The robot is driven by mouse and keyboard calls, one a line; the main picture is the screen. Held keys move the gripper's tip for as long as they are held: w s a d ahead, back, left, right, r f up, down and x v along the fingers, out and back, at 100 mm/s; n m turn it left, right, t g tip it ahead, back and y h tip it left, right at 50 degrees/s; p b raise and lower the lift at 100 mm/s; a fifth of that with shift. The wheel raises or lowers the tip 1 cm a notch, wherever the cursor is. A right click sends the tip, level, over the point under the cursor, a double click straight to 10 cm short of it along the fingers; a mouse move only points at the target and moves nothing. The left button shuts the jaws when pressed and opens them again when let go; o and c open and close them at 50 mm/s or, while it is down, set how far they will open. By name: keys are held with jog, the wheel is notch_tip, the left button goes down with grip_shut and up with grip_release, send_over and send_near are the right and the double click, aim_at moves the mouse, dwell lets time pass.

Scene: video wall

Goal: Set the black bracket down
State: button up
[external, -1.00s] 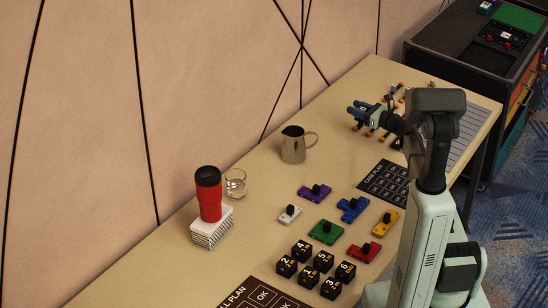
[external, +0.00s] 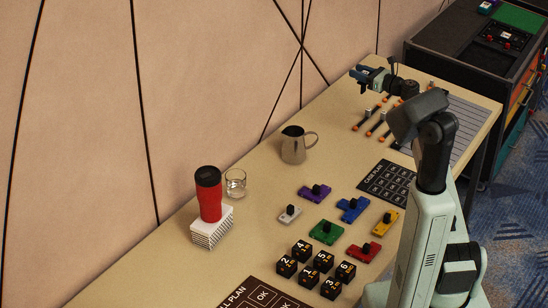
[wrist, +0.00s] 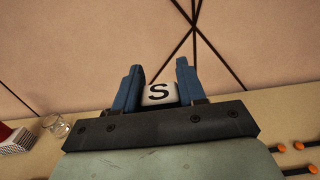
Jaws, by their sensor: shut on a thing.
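My gripper (external: 364,78) is raised above the far part of the table, near the wall. In the wrist view, my gripper (wrist: 158,85) has its two blue fingers closed around a small piece (wrist: 158,93) with a white face marked with a black S. Dark edges show beside this face, but the fingers and gripper body hide most of the piece. I cannot tell its full shape or whether it is the black bracket. No other black bracket can be made out clearly.
Orange-ended tools (external: 371,131) lie below my gripper beside a grey lined sheet (external: 468,125). A metal pitcher (external: 293,146), colored pieces (external: 326,232), numbered black cubes (external: 309,276), a red tumbler (external: 210,200) and a glass (external: 235,183) stand nearer. Bare table lies around the pitcher.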

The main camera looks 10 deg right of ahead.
notch_tip(320, 180, up, 4)
jog(key=s+a+n+g+y, duration=0.25)
jog(key=s+a, duration=0.25)
jog(key=a, duration=0.8)
jog(key=s+a+n+g+y, duration=0.1)
jog(key=s+a+g, duration=0.3)
jog(key=a, duration=0.8)
jog(key=s+a+n+g+y, duration=0.15)
jog(key=s+a, duration=0.45)
jog(key=a, duration=0.7)
jog(key=s+a+n+g, duration=0.6)
jog(key=s+a+g, duration=0.1)
jog(key=s+a, duration=1.65)
jog(key=s+a+n+g+h, duration=0.15)
jog(key=s+a, duration=0.25)
jog(key=s, duration=0.5)
jog(key=s+a+n+g, duration=0.1)
jog(key=s+a+g, duration=0.25)
jog(key=s, duration=0.65)
jog(key=shift+w+a+f, duration=0.1)
jog(key=shift+a+f, duration=0.1)
jog(key=shift+f, duration=6.7)
jog(key=shift+w+a+f, duration=0.1)
jog(key=shift+a+f, duration=0.05)
jog(key=shift+f, duration=6.7)
jog(key=shift+f, duration=0.2)
